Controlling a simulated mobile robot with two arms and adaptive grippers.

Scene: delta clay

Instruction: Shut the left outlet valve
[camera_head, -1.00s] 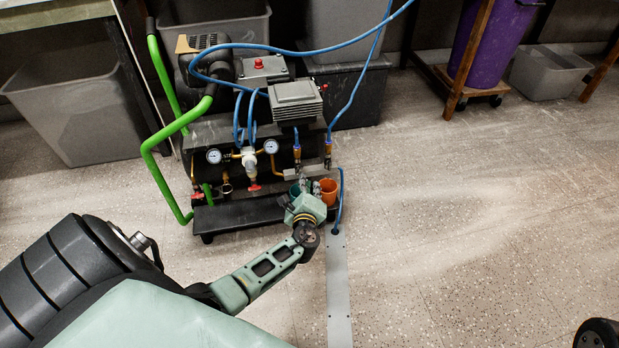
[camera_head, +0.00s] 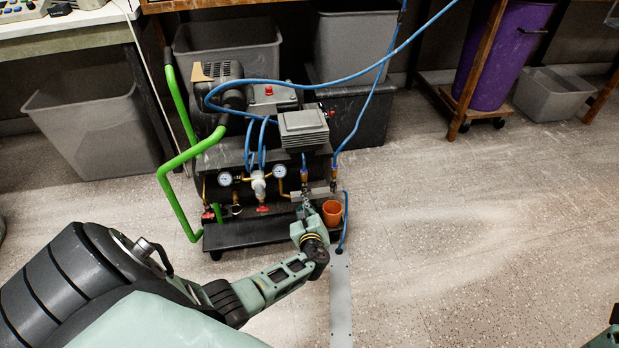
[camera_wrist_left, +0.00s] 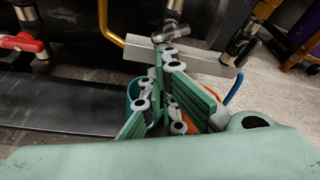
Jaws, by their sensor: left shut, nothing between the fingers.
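The left outlet valve is on a pale metal manifold block (camera_wrist_left: 190,62) at the front of the compressor. In the left wrist view its silver lever (camera_wrist_left: 176,42) lies crosswise just above the block. In the head view the fingers hide most of this valve below its blue hose. My left gripper (camera_wrist_left: 163,58) is shut and empty. Its fingertips are at the block, just below the lever; I cannot tell whether they touch it. In the head view the left gripper (camera_head: 304,208) is in front of the compressor (camera_head: 270,150).
A second outlet valve (camera_wrist_left: 240,48) sits at the block's right end. A red-handled valve (camera_wrist_left: 22,40) is further left. An orange cup (camera_head: 332,212) stands beside the gripper; a teal cup (camera_wrist_left: 134,88) is behind the fingers. Blue hoses run above. The floor at right is clear.

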